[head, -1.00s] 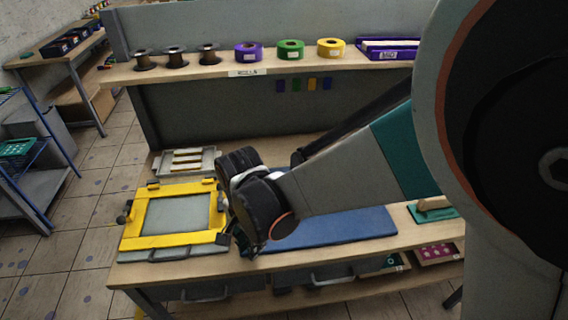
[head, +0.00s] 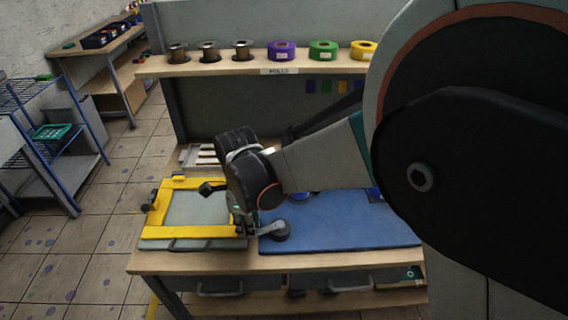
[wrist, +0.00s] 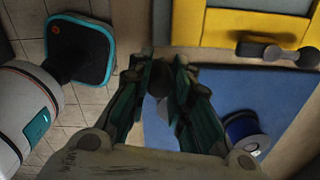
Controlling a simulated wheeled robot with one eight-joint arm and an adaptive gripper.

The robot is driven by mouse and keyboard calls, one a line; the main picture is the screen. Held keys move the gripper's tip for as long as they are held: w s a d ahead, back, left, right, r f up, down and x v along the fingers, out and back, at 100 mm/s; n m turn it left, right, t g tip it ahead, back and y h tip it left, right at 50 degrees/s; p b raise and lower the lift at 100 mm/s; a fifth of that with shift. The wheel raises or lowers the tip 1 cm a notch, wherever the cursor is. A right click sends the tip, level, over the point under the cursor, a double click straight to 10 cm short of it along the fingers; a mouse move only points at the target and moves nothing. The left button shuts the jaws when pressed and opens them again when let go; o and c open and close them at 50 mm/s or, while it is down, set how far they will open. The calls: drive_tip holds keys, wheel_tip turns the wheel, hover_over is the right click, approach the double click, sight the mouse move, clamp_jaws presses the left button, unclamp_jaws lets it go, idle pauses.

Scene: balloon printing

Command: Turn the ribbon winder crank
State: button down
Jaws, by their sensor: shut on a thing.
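My gripper (wrist: 161,72) is closed around a dark rounded piece (wrist: 159,86), mostly hidden by the teal-black fingers. It may be the crank knob; I cannot tell for sure. In the head view my gripper (head: 244,226) points down between the yellow-framed press and the blue mat. A grey lever with a round end (head: 281,231) shows just right of the fingertips, perhaps the crank arm. A spool with blue ribbon (wrist: 243,131) sits on the mat in the wrist view. The winder's body is largely hidden by my wrist.
The yellow-framed press (head: 159,200) stands at left on the bench, and the blue mat (head: 345,225) lies at right. Purple (head: 281,51), green (head: 322,50) and yellow (head: 363,50) rolls and several dark spools sit on the shelf. My arm hides the right side.

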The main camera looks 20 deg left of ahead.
drive_tip(key=shift+w+a+m, duration=0.3)
drive_tip(key=shift+w+m, duration=0.05)
drive_tip(key=shift+m, duration=0.15)
drive_tip(key=shift+w+a, duration=0.2)
drive_tip(key=shift+w, duration=0.75)
drive_tip(key=shift+w+a, duration=0.2)
drive_tip(key=shift+w, duration=0.75)
drive_tip(key=shift+w+a, duration=0.2)
drive_tip(key=shift+w, duration=0.75)
drive_tip(key=c, duration=1.5)
unclamp_jaws()
drive_tip(key=shift+a, duration=0.1)
drive_tip(key=shift+o, duration=0.2)
drive_tip(key=shift+r, duration=0.1)
